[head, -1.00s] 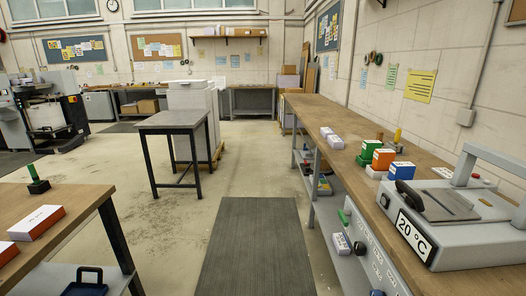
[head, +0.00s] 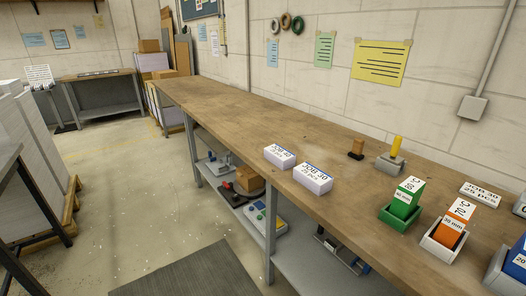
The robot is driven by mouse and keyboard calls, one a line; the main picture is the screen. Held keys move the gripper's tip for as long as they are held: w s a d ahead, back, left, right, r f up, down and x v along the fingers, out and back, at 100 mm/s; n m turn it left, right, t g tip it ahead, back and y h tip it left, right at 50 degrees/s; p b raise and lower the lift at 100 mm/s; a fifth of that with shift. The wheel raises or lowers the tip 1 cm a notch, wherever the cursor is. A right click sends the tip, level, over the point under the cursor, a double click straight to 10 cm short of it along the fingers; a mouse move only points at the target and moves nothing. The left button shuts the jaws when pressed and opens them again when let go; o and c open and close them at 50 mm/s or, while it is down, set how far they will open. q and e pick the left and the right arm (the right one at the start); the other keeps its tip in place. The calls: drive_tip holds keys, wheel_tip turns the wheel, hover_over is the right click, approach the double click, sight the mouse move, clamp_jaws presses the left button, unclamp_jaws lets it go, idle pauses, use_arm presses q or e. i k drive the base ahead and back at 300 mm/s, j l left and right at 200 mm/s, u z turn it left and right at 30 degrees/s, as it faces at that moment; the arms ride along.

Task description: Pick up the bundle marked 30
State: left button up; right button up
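A small white bundle (head: 313,179) lies on the near edge of the long wooden workbench (head: 235,116); its label seems to read JOB 30, 25 pcs. A similar white bundle (head: 280,157) lies just to its left, slightly farther away, with a label that looks like JOB 40. A third white labelled piece (head: 480,194) lies at the right, behind the coloured boxes; its job number is unclear. Neither of my grippers is in view.
A green box (head: 408,196) and an orange box (head: 455,222) stand in holders at right, with a blue box (head: 516,262) at the edge. Small stamp-like tools (head: 357,149) stand behind. The bench's far left part is clear. A dark mat (head: 190,274) lies on the floor.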

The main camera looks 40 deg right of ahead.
sight(318, 182)
drive_tip(key=i+j+z, duration=0.1)
drive_tip(key=i+z, duration=0.35)
drive_tip(key=i+j+z, duration=0.4)
drive_tip(key=i, duration=0.15)
drive_tip(key=i+j+z, duration=0.3)
drive_tip(key=i+z, duration=0.15)
drive_tip(key=i+j+z, duration=0.45)
drive_tip(key=k+j, duration=0.05)
drive_tip(key=k, duration=0.05)
